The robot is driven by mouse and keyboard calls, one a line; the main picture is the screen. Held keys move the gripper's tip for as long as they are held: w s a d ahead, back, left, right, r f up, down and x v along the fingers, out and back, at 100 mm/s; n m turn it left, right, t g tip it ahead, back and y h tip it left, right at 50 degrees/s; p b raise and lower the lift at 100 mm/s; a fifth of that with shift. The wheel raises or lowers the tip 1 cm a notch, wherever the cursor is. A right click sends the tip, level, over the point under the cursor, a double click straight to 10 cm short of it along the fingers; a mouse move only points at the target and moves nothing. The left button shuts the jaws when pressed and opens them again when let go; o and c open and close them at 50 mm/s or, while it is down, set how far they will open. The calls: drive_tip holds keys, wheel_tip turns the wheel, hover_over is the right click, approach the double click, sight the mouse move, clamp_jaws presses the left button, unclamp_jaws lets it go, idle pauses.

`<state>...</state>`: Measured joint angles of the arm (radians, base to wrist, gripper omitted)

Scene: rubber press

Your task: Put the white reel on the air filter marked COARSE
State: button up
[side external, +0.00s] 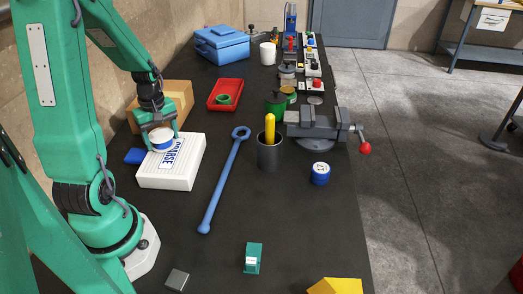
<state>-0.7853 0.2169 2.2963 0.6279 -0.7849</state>
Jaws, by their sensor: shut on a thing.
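The air filter (160,182) is a white slab with ribbed sides, lying flat on the dark bench at the left. Its top label reads COARSE and is partly covered. My gripper (161,139) is over the far part of the filter and shut on the white reel (160,134), which shows a pale top and a blue band. The reel is upright, between the two fingers. I cannot tell whether its underside touches the filter or hangs just above it.
A blue block (134,156) lies beside the filter, with a cardboard box (178,91) behind.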

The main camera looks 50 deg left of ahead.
sight(161, 135)
drive_tip(key=shift+f, duration=0.1)
drive_tip(key=o, duration=1.1)
drive_tip(key=shift+c, duration=0.2)
wheel_tip(161, 135, up, 12)
idle(0.4)
